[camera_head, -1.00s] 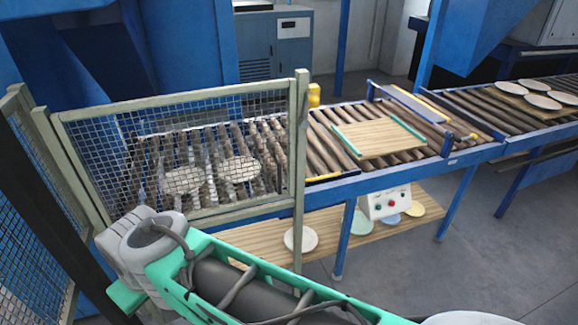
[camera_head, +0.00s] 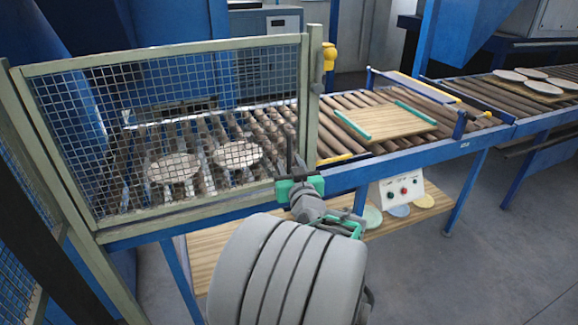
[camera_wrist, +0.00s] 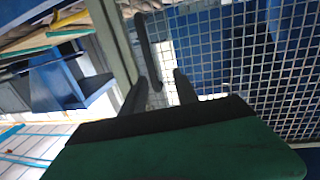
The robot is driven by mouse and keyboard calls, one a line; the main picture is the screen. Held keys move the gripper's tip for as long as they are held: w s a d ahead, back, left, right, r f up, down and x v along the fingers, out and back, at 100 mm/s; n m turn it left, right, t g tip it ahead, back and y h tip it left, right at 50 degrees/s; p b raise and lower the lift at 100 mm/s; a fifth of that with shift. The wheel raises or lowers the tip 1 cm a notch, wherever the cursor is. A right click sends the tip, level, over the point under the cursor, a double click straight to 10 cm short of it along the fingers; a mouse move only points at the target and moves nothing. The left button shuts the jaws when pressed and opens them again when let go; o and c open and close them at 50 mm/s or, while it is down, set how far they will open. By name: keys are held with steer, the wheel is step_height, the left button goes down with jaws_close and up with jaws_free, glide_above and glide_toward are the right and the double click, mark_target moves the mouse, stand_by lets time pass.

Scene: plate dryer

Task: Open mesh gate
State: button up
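The mesh gate (camera_head: 165,134) is a wire panel in a pale green-grey frame, standing upright in front of the roller conveyor. Its right edge meets a post (camera_head: 314,90), and it looks closed. My gripper (camera_head: 293,155) is at the lower right part of the gate, in front of the mesh. In the wrist view the fingers (camera_wrist: 160,88) are apart. A dark bar handle (camera_wrist: 148,48) beside the frame upright lies with its lower end between the fingertips. I cannot tell whether they touch it. The mesh (camera_wrist: 245,65) fills the right of the wrist view.
Two round plates (camera_head: 174,168) lie on the rollers behind the mesh. A wooden board (camera_head: 385,121) with green edges lies on the conveyor to the right. A control box (camera_head: 402,190) sits below on a wooden shelf (camera_head: 430,203). The floor (camera_head: 490,265) at right is clear.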

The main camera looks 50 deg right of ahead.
mark_target(289, 149)
steer(key=shift+d+r+h+p, duration=0.25)
steer(key=shift+d+h+p, duration=0.1)
steer(key=shift+d, duration=0.6)
steer(key=p+x, duration=0.1)
steer(key=x, duration=0.5)
steer(key=shift+w+d, duration=0.15)
steer(key=shift+c, duration=0.3)
steer(key=shift+f, duration=0.1)
jaws_close()
